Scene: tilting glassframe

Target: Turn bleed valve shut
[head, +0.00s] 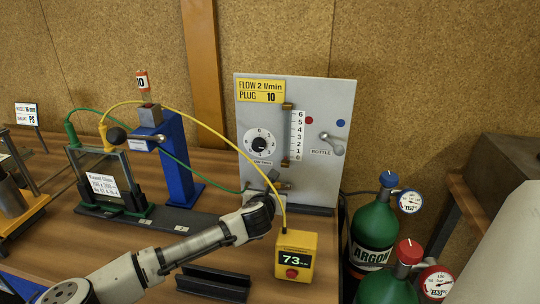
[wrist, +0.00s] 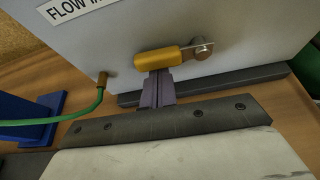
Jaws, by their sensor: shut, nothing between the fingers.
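A small valve with a brass-coloured lever (wrist: 165,60) and a silver pivot (wrist: 203,48) at its right end sits low on the grey panel (head: 310,105). Its lever lies nearly level in the wrist view. No label naming it as the bleed valve is legible. My gripper (wrist: 157,80) is shut and empty, its fingertips right at the lower edge of the lever, left of the pivot. Whether they touch it I cannot tell. In the head view, my gripper (head: 270,184) is at the lower part of the panel and partly hides the valve.
The panel also carries a round dial (head: 259,144), a flow tube (head: 293,135) and a bottle lever (head: 332,144). A yellow meter (head: 295,258) reading 73 stands in front, its yellow cable passing near my gripper. A green hose (wrist: 85,118) joins the panel at left. Argon cylinders (head: 372,235) stand right.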

